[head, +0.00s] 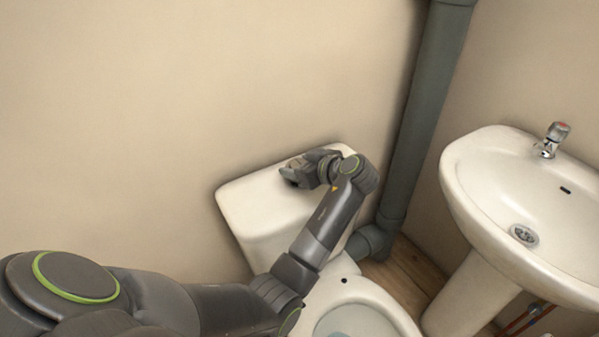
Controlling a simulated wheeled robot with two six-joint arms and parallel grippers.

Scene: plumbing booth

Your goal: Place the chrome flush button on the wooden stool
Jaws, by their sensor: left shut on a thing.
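My left gripper (291,176) is over the lid of the white toilet cistern (247,205), near the middle of the lid. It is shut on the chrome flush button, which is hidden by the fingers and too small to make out. I cannot tell whether the button is still touching the lid. The wooden stool is not in view. My right gripper is not in view.
The toilet bowl (395,318) is below the cistern, partly behind my left arm. A grey waste pipe (415,120) runs up the corner to the right. A white washbasin (480,190) with a chrome tap (551,140) stands at the right. The wall is close behind the cistern.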

